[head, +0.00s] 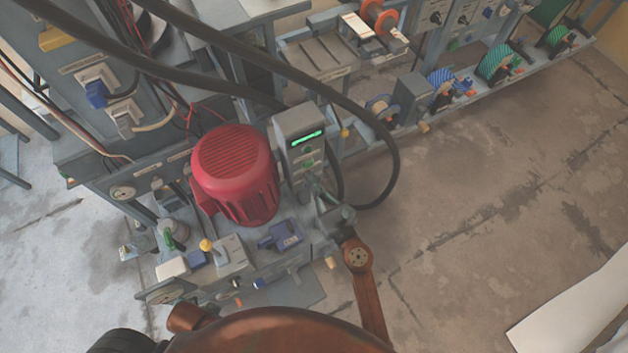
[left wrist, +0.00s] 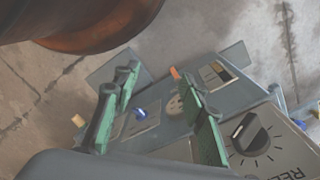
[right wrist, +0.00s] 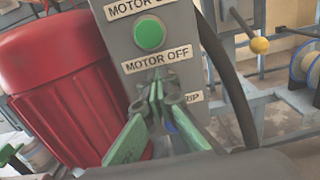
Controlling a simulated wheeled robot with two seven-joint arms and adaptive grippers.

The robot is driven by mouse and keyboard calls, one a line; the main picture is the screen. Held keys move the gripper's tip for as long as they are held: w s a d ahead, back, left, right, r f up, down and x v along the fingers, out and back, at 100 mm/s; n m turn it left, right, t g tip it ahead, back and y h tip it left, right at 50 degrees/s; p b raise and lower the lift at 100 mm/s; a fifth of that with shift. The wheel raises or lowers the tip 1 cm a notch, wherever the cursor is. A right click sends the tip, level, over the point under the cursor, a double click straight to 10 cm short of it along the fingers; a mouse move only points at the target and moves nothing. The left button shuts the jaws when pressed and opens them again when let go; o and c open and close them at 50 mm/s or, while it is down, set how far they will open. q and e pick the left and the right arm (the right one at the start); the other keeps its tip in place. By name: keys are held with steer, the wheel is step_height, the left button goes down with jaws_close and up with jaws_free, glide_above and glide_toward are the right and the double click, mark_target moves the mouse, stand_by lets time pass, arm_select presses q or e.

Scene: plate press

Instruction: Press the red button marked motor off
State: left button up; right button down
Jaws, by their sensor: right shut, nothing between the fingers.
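A grey control box (head: 295,125) stands beside the red motor (head: 235,170). In the right wrist view, the box carries a green button (right wrist: 150,33) with a "MOTOR OFF" label (right wrist: 158,60) below it. No red button shows; the spot just under that label is covered by my right gripper (right wrist: 158,90). Its green fingers are shut and empty, with the tips at the box face; I cannot tell whether they touch. In the head view my right gripper (head: 313,180) is at the box's lower front. My left gripper (left wrist: 160,100) is open and empty above a grey panel.
A black dial (left wrist: 250,133) and a blue knob (left wrist: 140,113) lie around the left fingers. A thick black cable (head: 385,160) loops right of the box. A yellow knob (right wrist: 259,45) sticks out nearby.

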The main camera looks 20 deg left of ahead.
arm_select(q)
steer(key=shift+w, duration=0.1)
arm_select(e)
steer(key=shift+w+a+r, duration=0.1)
steer(key=shift+a+r, duration=0.15)
steer(key=shift+r, duration=0.05)
